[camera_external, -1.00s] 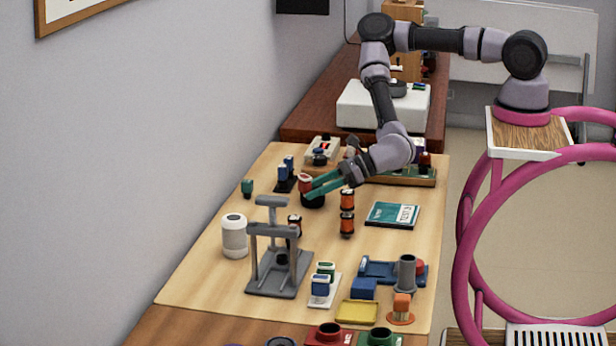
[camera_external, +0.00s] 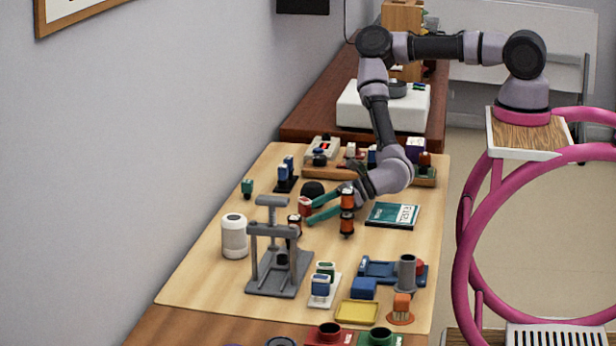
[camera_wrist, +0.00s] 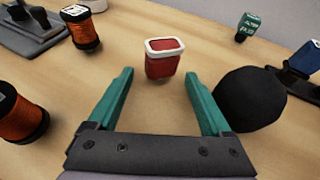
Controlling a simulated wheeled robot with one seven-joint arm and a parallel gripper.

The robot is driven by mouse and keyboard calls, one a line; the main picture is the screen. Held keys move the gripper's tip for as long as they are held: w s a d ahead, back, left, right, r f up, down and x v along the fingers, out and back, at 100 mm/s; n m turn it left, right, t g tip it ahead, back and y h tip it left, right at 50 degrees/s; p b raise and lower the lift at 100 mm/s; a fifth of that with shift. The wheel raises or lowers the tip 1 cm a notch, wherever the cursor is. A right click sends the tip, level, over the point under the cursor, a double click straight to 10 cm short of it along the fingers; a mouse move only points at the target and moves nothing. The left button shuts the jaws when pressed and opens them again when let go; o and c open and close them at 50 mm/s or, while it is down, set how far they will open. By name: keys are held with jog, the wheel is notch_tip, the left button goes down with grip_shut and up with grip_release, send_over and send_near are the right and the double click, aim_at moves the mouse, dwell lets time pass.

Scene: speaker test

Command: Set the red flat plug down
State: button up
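The red flat plug (camera_wrist: 163,64) has a white rim on top and stands upright on the wooden table, just ahead of my fingertips in the wrist view. My gripper (camera_wrist: 158,78) is open, with one teal finger to each side and a clear gap between the fingers and the plug. In the external view the plug (camera_external: 305,206) shows small by the fingertips of my gripper (camera_external: 307,213), partly covered by a finger.
A black dome (camera_wrist: 249,98) lies close by the right finger. Orange-and-black spools (camera_wrist: 82,30) stand to the left, with a grey press (camera_external: 280,270) beyond. A teal block (camera_wrist: 247,27) and a blue piece (camera_wrist: 305,58) are at the right. A white cylinder (camera_external: 234,236) stands near the wall.

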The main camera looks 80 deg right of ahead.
jog(key=shift+r, duration=0.15)
jog(key=v, duration=1.2)
jog(key=shift+w+r, duration=0.1)
